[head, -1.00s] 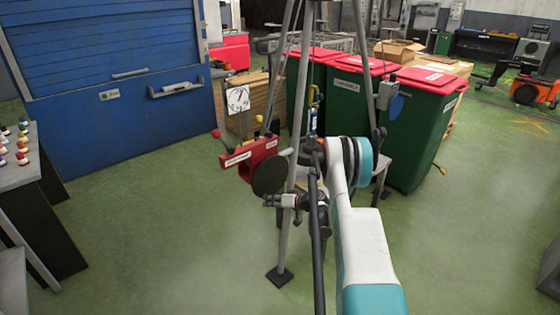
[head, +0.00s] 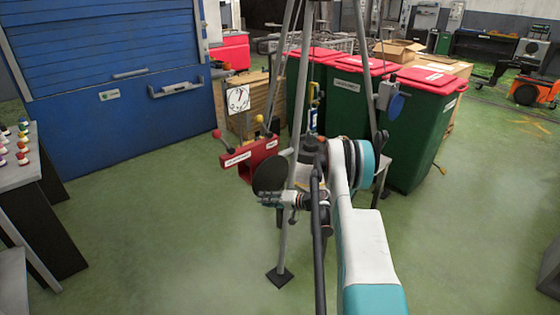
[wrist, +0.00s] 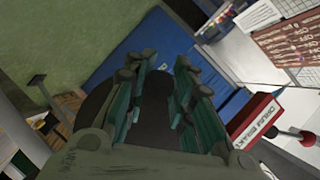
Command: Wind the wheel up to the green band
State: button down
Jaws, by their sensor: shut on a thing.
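A dark, disc-shaped wheel (head: 269,175) shows at the centre of the head view, in front of a grey tripod leg. My gripper (head: 268,198) is at its lower edge. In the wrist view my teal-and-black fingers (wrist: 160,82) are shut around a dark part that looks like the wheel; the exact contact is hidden. A white dial (head: 238,99) with a dark needle stands behind, at upper left. A green band cannot be made out on it at this size.
A red drum brake box (head: 250,158) with red-knobbed and yellow-knobbed levers sits close behind the wheel, and it also shows in the wrist view (wrist: 258,118). Tripod legs (head: 284,245) stand close around. Green bins (head: 418,135) are behind at right.

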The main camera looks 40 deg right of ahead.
jog(key=shift+a+r, duration=0.25)
jog(key=shift+a, duration=0.15)
jog(key=shift+r, duration=0.1)
jog(key=c, duration=1.2)
grip_release()
jog(key=shift+a+m, duration=0.1)
jog(key=shift+m, duration=0.2)
jog(key=shift+s+d, duration=0.3)
jog(key=shift+s, duration=0.1)
jog(key=s, duration=0.7)
jog(key=shift+d, duration=0.25)
jog(key=shift+s, duration=0.1)
